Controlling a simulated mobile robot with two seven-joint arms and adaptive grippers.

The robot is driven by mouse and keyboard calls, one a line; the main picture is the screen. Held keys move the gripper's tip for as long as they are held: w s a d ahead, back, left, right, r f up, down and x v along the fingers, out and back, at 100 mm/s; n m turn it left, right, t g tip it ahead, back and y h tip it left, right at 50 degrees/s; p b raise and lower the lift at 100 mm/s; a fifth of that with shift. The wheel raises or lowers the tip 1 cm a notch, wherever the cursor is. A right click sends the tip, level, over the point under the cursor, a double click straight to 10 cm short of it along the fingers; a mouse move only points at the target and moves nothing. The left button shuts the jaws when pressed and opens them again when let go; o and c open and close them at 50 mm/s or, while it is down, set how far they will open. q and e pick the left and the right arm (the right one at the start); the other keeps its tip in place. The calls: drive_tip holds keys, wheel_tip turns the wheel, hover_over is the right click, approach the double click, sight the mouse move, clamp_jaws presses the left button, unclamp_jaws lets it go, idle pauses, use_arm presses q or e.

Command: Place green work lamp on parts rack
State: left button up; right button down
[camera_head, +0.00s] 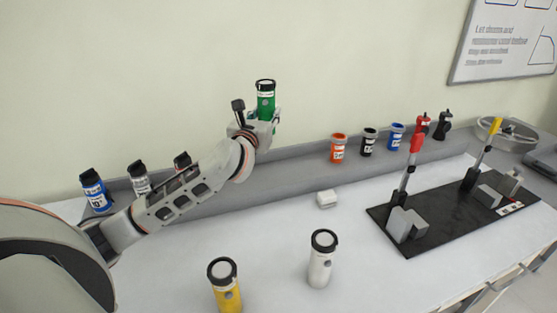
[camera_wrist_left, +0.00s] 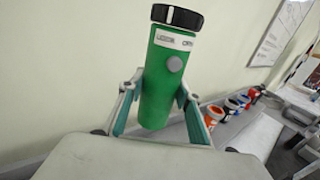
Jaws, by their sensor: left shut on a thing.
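The green work lamp (camera_head: 265,101) has a black cap and is upright, held in the air above the back of the table. My left gripper (camera_head: 262,120) is shut on its lower body. In the left wrist view the green lamp (camera_wrist_left: 168,80) stands between the two fingers (camera_wrist_left: 158,112), slightly tilted. The parts rack appears to be the long grey ledge (camera_head: 295,169) along the wall; the lamp is above it and apart from it. My right gripper is not in view.
On the ledge at left are a blue lamp (camera_head: 95,192), a white lamp (camera_head: 139,179) and one partly hidden by my arm. Orange (camera_head: 338,149), black (camera_head: 369,142) and blue (camera_head: 396,136) lamps stand right. Yellow (camera_head: 225,290) and white (camera_head: 320,264) lamps stand in front. The ledge's middle is clear.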

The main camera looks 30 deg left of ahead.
use_arm(q)
drive_tip(key=shift+f+b, duration=1.1)
drive_tip(key=shift+f, duration=6.5)
drive_tip(key=shift+f, duration=0.15)
drive_tip(key=o, duration=1.3)
